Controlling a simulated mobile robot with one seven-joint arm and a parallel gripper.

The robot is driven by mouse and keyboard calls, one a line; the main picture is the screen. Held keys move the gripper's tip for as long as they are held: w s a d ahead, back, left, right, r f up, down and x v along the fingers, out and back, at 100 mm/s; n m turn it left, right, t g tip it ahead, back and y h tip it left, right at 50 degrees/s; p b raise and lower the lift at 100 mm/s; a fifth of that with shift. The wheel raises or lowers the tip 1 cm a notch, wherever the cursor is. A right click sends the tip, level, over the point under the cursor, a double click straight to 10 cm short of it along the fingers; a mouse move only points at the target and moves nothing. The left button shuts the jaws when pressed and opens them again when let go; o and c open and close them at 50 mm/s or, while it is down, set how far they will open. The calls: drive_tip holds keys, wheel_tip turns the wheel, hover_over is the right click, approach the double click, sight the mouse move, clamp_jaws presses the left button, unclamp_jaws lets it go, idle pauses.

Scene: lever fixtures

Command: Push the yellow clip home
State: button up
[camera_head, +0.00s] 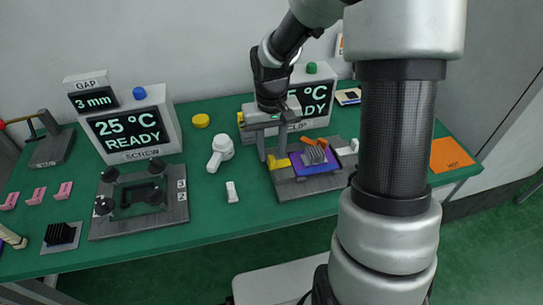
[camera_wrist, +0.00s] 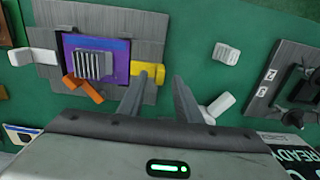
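The yellow clip (camera_head: 280,163) sits on the left side of the grey fixture plate (camera_head: 290,189), beside the purple board (camera_head: 325,182) with a finned grey block (camera_head: 315,157). In the wrist view the yellow clip (camera_wrist: 152,73) lies at the right edge of the purple board (camera_wrist: 120,50). My gripper (camera_head: 271,153) is above the clip, fingers pointing down; in the wrist view (camera_wrist: 160,76) its two fingers are apart with nothing held. The left finger overlaps part of the clip in that view; I cannot tell whether they touch.
An orange lever (camera_wrist: 82,88) and a white block (camera_wrist: 40,56) are at the board's other sides. A white-knobbed part (camera_head: 220,150) and a small white piece (camera_head: 232,192) lie to the left. Display boxes (camera_head: 135,125) stand at the back.

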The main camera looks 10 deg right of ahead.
sight(289, 162)
drive_tip(key=shift+f, duration=1.05)
clamp_jaws()
drive_tip(key=shift+d+p, duration=0.5)
drive_tip(key=shift+d, duration=2.1)
unclamp_jaws()
drive_tip(key=shift+d, duration=0.1)
